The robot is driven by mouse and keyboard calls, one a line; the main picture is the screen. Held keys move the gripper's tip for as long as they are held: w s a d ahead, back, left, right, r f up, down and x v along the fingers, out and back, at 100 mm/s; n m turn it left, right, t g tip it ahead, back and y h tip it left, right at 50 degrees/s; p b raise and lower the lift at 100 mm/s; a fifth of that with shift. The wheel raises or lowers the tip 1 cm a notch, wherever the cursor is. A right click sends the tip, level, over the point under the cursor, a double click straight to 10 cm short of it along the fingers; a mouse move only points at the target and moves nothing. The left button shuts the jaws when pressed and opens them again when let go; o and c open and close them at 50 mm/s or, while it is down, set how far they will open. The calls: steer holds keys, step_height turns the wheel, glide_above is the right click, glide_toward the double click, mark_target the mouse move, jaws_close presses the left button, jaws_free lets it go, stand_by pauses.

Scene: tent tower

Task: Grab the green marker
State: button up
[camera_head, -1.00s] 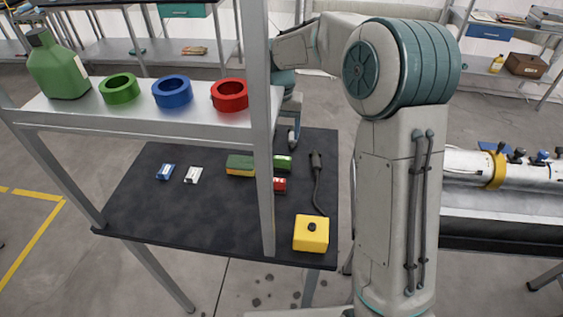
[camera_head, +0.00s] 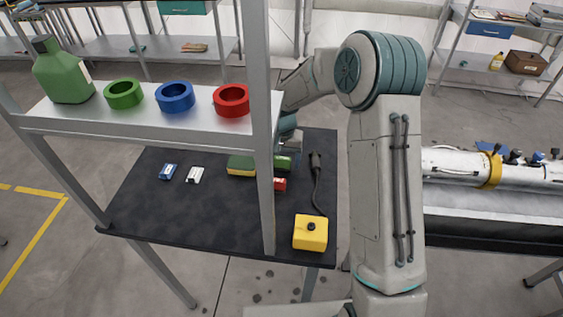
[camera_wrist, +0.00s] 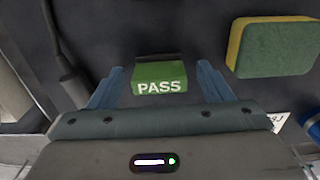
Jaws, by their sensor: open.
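The green marker is a small green block lettered PASS (camera_wrist: 159,78) in the wrist view. It lies on the dark tabletop (camera_head: 190,215) and also shows in the head view (camera_head: 284,163), just right of the shelf post. My gripper (camera_wrist: 159,68) is open, with its blue fingers on either side of the block in the wrist view. I see a gap beside each finger, and cannot tell how high the fingers are. In the head view my gripper is mostly hidden behind the post and my arm.
A green-and-yellow sponge (camera_wrist: 275,48) lies close to the block. A black corded tool (camera_head: 316,170), red block (camera_head: 280,184), yellow box (camera_head: 311,232), blue block (camera_head: 168,171) and white block (camera_head: 195,174) share the table. A shelf (camera_head: 150,122) with a post overhangs it.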

steer(key=c, duration=1)
steer(key=shift+c, duration=0.2)
steer(key=shift+r, duration=0.1)
